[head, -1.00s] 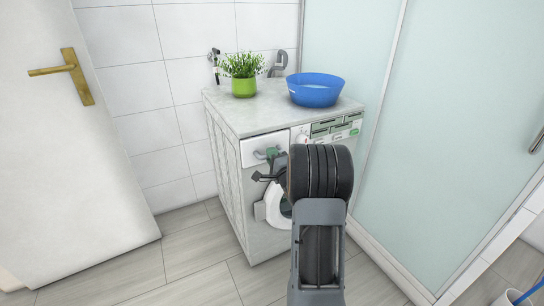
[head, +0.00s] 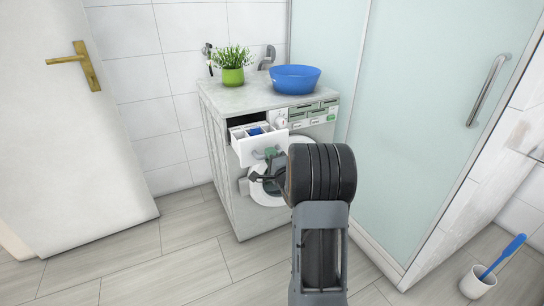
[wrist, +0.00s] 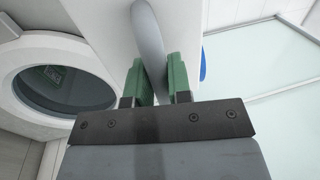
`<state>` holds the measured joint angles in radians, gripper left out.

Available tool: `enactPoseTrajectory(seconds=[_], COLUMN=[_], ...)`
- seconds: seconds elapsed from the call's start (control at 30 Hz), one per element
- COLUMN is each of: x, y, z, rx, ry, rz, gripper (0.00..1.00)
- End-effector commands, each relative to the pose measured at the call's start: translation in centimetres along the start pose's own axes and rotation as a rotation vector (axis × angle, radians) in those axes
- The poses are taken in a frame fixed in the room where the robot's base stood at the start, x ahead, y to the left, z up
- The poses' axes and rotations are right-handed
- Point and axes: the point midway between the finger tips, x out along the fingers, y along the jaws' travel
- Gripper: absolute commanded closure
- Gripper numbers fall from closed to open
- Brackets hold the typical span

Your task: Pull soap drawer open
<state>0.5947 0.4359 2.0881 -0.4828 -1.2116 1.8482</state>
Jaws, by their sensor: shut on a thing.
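The washing machine (head: 222,172) stands against the tiled wall. Its white soap drawer (head: 262,148) at the upper left of the front is pulled out, and its open compartments, one with a blue part, show from above. My gripper (wrist: 158,82) has green fingertips shut on the grey curved drawer handle (wrist: 148,35) in the wrist view. In the head view my gripper (head: 264,154) is at the drawer front, partly hidden by my dark arm. The round washer door (wrist: 65,75) shows at the left of the wrist view.
A green potted plant (head: 232,68) and a blue basin (head: 296,79) stand on the machine's top. A glass shower panel (head: 420,110) is at the right, a white door (head: 70,150) at the left. A brush in a white holder (head: 478,284) stands on the floor at right.

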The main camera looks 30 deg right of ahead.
Motion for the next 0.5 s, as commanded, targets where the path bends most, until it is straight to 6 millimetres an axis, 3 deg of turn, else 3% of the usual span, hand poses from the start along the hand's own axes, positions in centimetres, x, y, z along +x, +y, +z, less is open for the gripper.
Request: enactPoseTrajectory(seconds=[0.37,0.4,0.5], x=[-0.19,-0.21,-0.18], y=[0.10,0.12,0.09], z=[0.05,0.05,0.03], rx=[0.001,0.001,0.001], ry=[0.000,0.001,0.001], rz=[0.002,0.002,0.002], gripper=[1.00,0.78,0.69])
